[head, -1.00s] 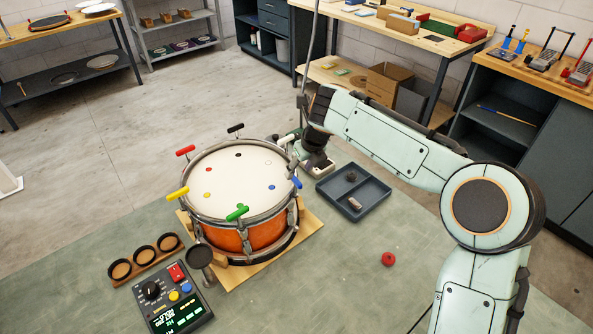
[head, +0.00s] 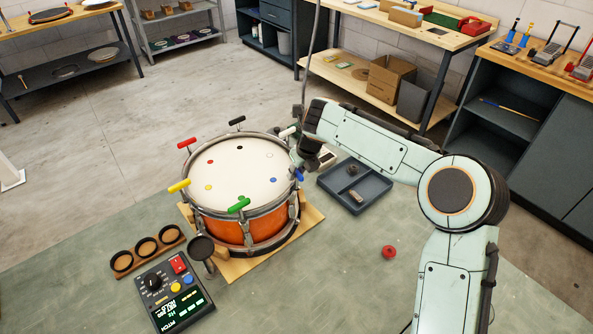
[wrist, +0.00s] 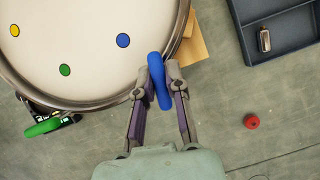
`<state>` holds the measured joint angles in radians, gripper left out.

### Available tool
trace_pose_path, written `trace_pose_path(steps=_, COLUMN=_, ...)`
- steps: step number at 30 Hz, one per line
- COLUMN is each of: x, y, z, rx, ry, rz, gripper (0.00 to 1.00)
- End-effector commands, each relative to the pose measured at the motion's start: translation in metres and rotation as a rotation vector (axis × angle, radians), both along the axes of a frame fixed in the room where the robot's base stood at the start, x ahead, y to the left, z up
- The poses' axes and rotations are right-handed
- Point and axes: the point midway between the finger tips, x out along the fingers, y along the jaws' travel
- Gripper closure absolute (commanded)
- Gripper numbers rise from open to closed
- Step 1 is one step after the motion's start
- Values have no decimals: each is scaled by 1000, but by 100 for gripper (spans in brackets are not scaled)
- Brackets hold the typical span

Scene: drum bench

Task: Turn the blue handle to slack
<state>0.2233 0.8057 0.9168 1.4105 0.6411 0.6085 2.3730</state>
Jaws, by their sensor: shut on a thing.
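The drum (head: 240,208) has an orange shell and a white head with coloured dots, and stands on a wooden base. Several coloured T-handles sit around its rim. The blue handle (wrist: 159,81) is at the rim beside the blue dot; in the head view the blue handle (head: 299,175) is partly hidden by my gripper and wrist. My gripper (wrist: 160,84) is shut on the blue handle, one finger on each side of the bar. In the head view my gripper (head: 300,160) is at the drum's right side.
A grey tray (head: 372,203) with small parts lies right of the drum. A control box (head: 172,292) with a display, a round dark cup on a stand (head: 201,247) and a ring holder (head: 147,248) stand front left.

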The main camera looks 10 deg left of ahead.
Motion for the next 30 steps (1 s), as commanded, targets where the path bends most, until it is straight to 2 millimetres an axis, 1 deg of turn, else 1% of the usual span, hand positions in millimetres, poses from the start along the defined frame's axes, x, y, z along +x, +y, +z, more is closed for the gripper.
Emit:
trace_pose_path(steps=5, x=0, y=0, z=0, rx=1, ry=-1, rz=18, gripper=100)
trace_pose_path(steps=11, x=0, y=0, z=0, rx=2, ry=0, rz=99, gripper=100)
trace_pose_path(steps=17, x=1, y=0, z=-1, rx=2, ry=-1, rz=251, gripper=100)
trace_pose_path(steps=30, x=1, y=1, z=-1, rx=1, ry=-1, rz=669, gripper=100)
